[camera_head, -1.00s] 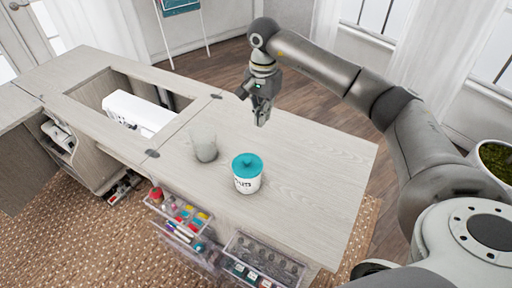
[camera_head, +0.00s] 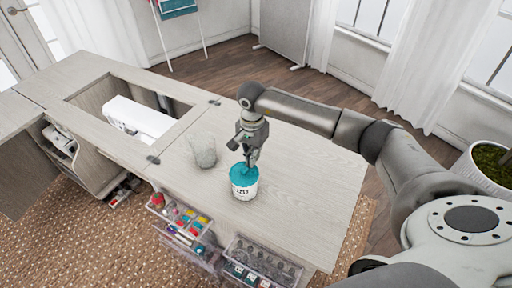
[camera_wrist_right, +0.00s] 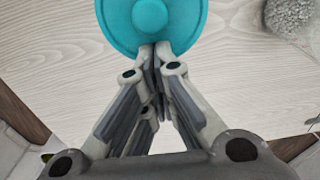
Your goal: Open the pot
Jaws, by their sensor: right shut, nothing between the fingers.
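The pot (camera_head: 244,190) is white with dark lettering and stands upright on the cabinet top. Its teal lid (camera_head: 238,176) is on it. In the right wrist view the lid (camera_wrist_right: 150,18) shows from above as a teal disc with a round knob in its middle. My right gripper (camera_head: 251,163) is over the pot, pointing down, its fingers shut and empty. In the right wrist view the fingertips (camera_wrist_right: 155,50) overlap the lid's near edge, short of the knob; I cannot tell whether they touch it. My left gripper is not in view.
A grey translucent cup (camera_head: 203,150) stands just left of the pot. A white sewing machine (camera_head: 138,118) sits in the cabinet's recess. Open clear drawers (camera_head: 183,222) with sewing supplies jut out at the front. The cabinet top (camera_head: 305,185) is clear to the right.

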